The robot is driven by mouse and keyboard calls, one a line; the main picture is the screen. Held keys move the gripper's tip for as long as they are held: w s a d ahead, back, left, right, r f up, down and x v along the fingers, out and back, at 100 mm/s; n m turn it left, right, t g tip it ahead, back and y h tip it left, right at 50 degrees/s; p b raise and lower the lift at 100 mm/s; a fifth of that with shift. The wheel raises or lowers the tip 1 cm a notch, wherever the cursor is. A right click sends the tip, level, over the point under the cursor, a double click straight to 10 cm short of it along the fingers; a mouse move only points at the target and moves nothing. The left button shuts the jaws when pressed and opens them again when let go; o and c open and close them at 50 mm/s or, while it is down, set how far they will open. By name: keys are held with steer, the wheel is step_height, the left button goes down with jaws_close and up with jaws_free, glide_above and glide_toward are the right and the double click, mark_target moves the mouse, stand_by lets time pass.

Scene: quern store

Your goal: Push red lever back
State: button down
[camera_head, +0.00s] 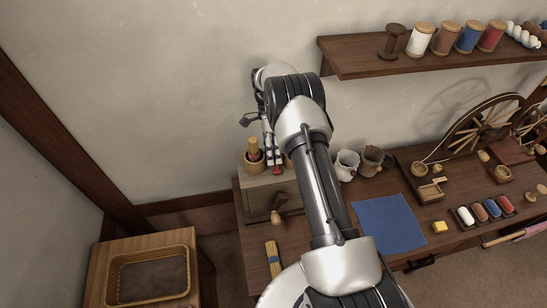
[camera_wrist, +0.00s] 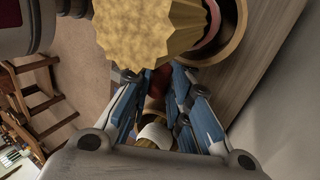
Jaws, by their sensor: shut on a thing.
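A wooden box (camera_head: 257,196) stands at the left end of the workbench, with a crank handle on its front (camera_head: 281,216). The red lever (camera_head: 277,170) shows as a small red tip at its top, mostly hidden by my gripper (camera_head: 271,158). In the wrist view my gripper (camera_wrist: 157,100) has its blue-padded fingers closed around the dark red lever (camera_wrist: 155,106). A pale rounded end (camera_wrist: 154,133) shows near the finger bases. Which way the lever leans is hard to tell.
A wooden cup (camera_head: 254,163) holding a yellow bundle (camera_wrist: 150,32) stands on the box, close beside my fingers. A shelf (camera_head: 350,65) hangs above; a basket (camera_head: 122,297) is lower left.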

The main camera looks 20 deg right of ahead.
stand_by(0.4)
steer(key=c, duration=1.5)
jaws_free()
step_height(320, 180, up, 10)
steer(key=shift+f, duration=0.1)
